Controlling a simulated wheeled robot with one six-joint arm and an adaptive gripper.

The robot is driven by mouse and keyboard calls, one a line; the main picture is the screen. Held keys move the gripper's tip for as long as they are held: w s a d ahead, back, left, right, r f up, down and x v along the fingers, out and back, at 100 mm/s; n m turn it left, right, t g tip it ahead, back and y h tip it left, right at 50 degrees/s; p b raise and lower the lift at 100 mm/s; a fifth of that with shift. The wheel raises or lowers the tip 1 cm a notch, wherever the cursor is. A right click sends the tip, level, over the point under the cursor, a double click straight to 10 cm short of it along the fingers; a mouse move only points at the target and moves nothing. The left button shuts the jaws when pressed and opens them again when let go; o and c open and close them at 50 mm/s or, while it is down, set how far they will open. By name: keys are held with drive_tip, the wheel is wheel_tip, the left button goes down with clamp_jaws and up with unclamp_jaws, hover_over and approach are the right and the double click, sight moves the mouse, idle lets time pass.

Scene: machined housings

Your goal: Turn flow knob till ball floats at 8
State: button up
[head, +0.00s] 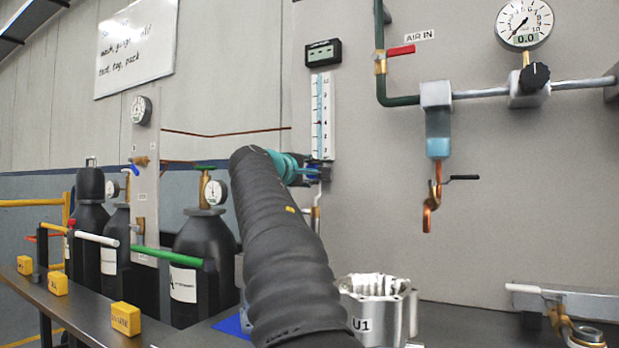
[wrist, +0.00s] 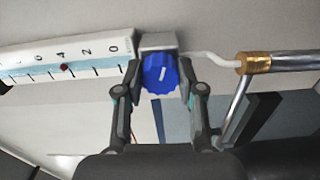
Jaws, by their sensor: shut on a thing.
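The flow knob (wrist: 160,76) is blue with a white pointer line and sits at the end of the flow tube in the wrist view. My gripper (wrist: 161,82) has one finger on each side of the knob and is shut on it. The white flow scale (wrist: 30,64) shows the numbers 0, 2, 4 and 6. The small red ball (wrist: 65,67) is close to the 4 mark. In the head view the flow tube (head: 321,115) stands upright on the wall panel, and my gripper (head: 305,170) is at its lower end. The knob is mostly hidden there.
A small digital display (head: 323,53) is above the tube. A pipe with a brass fitting (wrist: 254,62) runs beside the knob. A red-handled air valve (head: 400,50) and a dial gauge (head: 523,22) are on the right.

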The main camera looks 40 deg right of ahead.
drive_tip(key=m+b, duration=0.3)
drive_tip(key=m, duration=0.8)
drive_tip(key=shift+f+m, duration=0.15)
drive_tip(key=shift+m, duration=0.15)
drive_tip(key=shift+m+b, duration=0.3)
drive_tip(key=o, duration=1.1)
drive_tip(key=shift+d, duration=0.1)
drive_tip(key=shift+o, duration=0.2)
drive_tip(key=v, duration=1.2)
